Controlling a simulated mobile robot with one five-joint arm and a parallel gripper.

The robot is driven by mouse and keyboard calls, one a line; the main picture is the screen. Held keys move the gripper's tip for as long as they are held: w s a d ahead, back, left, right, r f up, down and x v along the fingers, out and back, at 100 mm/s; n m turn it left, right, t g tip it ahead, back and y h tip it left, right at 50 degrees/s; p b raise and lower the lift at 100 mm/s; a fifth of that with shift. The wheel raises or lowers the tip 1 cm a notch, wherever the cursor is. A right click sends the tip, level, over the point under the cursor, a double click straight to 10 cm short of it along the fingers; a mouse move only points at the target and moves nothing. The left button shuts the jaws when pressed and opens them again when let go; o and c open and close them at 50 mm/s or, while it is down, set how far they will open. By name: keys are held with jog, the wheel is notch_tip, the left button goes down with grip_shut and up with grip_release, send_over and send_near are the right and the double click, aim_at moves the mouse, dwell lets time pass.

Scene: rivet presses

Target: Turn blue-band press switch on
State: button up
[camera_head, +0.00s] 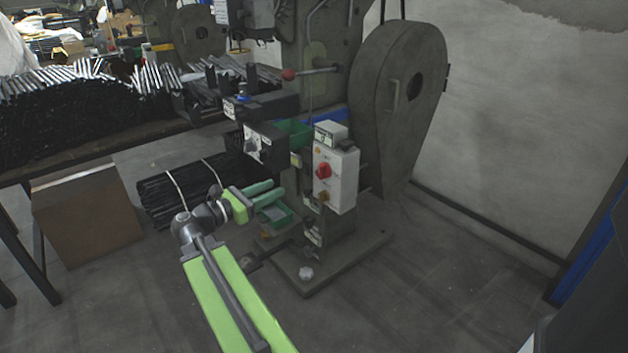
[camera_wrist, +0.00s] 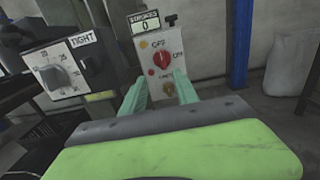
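The press (camera_head: 395,110) stands against the wall, with a white switch box (camera_head: 345,178) on its front. The box carries a red rotary knob (camera_head: 323,171). In the wrist view the box (camera_wrist: 140,50) shows the red knob (camera_wrist: 162,59) with OFF above it and ON at its right. I cannot tell where the knob points. My gripper (camera_head: 279,191) is left of the box and apart from it. In the wrist view my gripper (camera_wrist: 160,88) is open and empty, its fingers spread below and in front of the knob. A blue strip (camera_head: 333,116) shows behind the box.
A black dial box (camera_head: 265,145) sits left of the switch box; its TIGHT label (camera_wrist: 83,39) shows in the wrist view. A counter (camera_wrist: 145,23) reading 0 tops the switch box. Green bins (camera_head: 293,131) and bundled dark rods (camera_head: 175,195) are nearby. Floor at right is clear.

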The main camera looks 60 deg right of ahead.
aim_at(319, 169)
jog(key=x, duration=1.7)
jog(key=shift+c, duration=0.2)
jog(key=shift+r, duration=0.1)
grip_shut()
